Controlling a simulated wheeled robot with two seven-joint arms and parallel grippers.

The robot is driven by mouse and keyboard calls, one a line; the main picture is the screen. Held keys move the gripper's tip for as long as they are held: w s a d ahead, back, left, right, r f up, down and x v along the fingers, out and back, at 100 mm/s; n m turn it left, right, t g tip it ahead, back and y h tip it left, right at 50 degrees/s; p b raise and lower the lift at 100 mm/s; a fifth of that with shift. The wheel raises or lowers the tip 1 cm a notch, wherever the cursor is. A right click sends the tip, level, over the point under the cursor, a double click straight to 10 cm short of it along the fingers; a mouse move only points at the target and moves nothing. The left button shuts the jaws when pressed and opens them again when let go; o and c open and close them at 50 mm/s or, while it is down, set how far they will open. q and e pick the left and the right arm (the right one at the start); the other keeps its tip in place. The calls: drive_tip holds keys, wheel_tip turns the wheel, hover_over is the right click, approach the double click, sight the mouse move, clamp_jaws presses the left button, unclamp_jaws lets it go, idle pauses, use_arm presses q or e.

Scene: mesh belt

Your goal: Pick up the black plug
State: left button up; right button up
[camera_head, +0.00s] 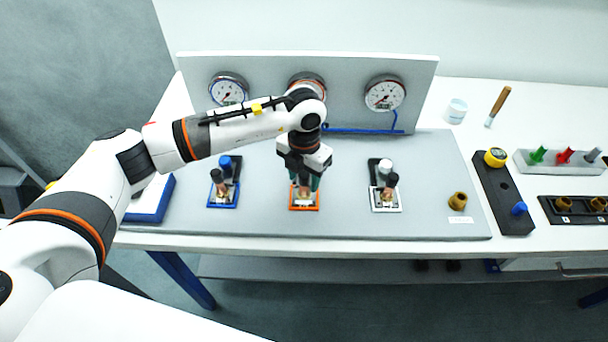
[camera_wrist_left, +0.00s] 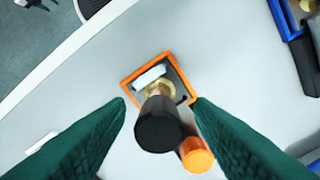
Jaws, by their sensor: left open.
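A black plug (camera_wrist_left: 158,128) stands at the orange-framed station (camera_wrist_left: 132,80), seen from above in the left wrist view, above a brass fitting. An orange-topped cylinder (camera_wrist_left: 196,155) is beside it. In the head view this orange-framed station (camera_head: 304,208) is in the middle of the grey board, and my gripper mostly hides its plug. My left gripper (camera_head: 306,178) points down over it. Its green fingers (camera_wrist_left: 158,106) are open, one on each side of the plug, with visible gaps. Similar black-topped parts stand at the blue station (camera_head: 216,175) and the white station (camera_head: 391,180). My right gripper is not in view.
An upright panel (camera_head: 345,75) with several gauges stands behind the stations. A brass part (camera_head: 457,201) sits at the board's right. A black holder (camera_head: 505,195) with yellow and blue knobs is further right. A blue-edged box (camera_head: 150,200) lies to the left.

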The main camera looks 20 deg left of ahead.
use_arm(q)
drive_tip(key=c, duration=1.1)
